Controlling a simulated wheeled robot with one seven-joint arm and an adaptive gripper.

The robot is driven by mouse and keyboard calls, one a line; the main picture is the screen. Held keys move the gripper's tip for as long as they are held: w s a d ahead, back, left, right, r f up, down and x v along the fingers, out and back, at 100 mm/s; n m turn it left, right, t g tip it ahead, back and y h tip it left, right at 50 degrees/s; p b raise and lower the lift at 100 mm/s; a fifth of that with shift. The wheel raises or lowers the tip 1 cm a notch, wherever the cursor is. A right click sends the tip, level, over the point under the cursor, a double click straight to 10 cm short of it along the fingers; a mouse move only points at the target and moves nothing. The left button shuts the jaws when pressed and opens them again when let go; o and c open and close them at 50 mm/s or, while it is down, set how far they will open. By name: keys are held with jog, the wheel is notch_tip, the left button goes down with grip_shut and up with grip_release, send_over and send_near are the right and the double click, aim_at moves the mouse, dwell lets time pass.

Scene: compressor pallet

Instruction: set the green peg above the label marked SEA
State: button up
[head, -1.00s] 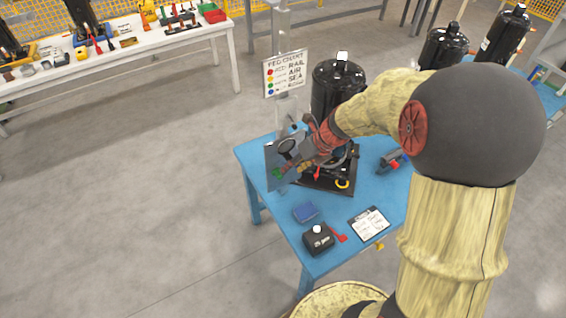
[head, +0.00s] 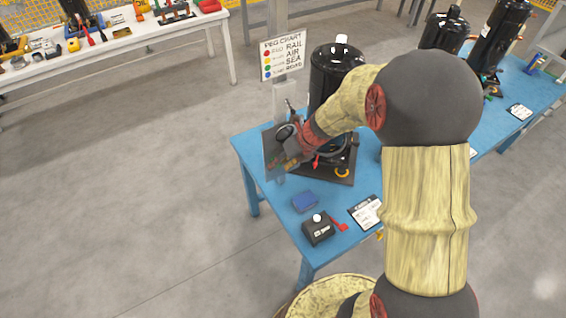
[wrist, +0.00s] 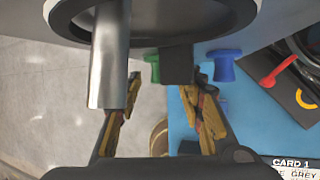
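My gripper (wrist: 160,88) is open in the wrist view, with its two yellow-and-dark fingers apart. A green peg (wrist: 152,67) shows beyond and between the fingertips; I see no finger closed on it. It stands left of a dark block (wrist: 177,66), with a blue peg (wrist: 222,65) on the block's right. In the head view my gripper (head: 286,156) is at a grey upright panel (head: 268,142) at the table's left edge. The peg chart (head: 283,56) lists SEA in its third row, beside a green dot. No SEA label on the panel is readable.
A metal cylinder (wrist: 110,60) and a large round rim are close above the left finger. A black compressor (head: 332,75) stands on the blue table (head: 265,190).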

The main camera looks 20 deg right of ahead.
jog(key=shift+c, duration=0.2)
jog(key=c, duration=0.9)
jog(key=shift+r, duration=0.1)
grip_shut()
